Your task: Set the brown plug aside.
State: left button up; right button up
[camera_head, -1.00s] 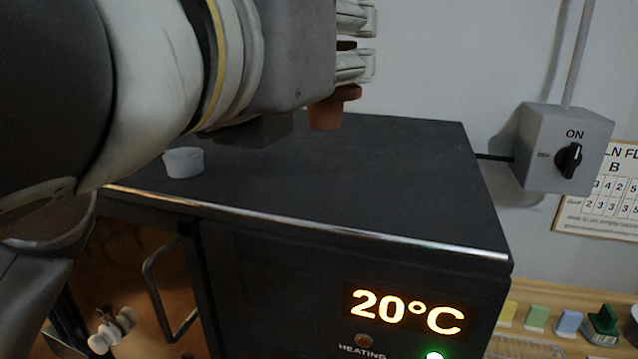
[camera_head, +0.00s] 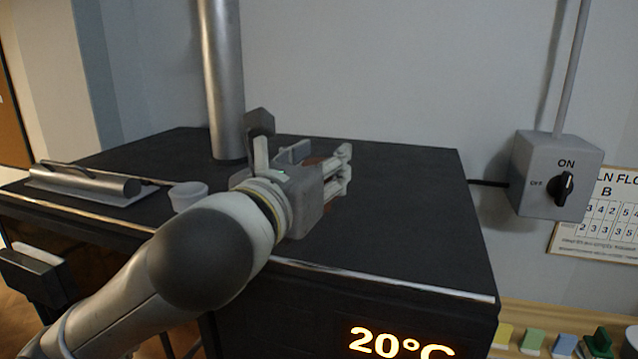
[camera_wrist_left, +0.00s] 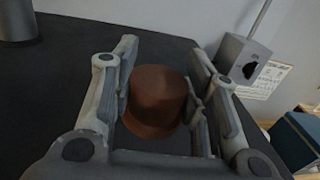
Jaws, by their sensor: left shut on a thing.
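The brown plug (camera_wrist_left: 157,98) sits between the two fingers of my left gripper (camera_wrist_left: 165,85) in the left wrist view. It looks like a short, tapered cylinder with a wider rim toward the bottom of the picture. In the head view my left gripper (camera_head: 340,170) is shut on it over the black kiln top (camera_head: 410,215). Only a small part of the plug (camera_head: 316,160) shows there behind the gripper. I cannot tell whether the plug touches the kiln top. My right gripper is not in view.
A silver bar handle (camera_head: 90,183) lies at the left. A switch box (camera_head: 556,175) is on the wall. The kiln top's right side is clear.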

pick_arm(q)
jog(key=shift+w+f, duration=0.4)
jog(key=shift+f, duration=1.55)
jog(key=shift+f, duration=0.15)
jog(key=o, duration=1.1)
jog(key=shift+c, duration=0.2)
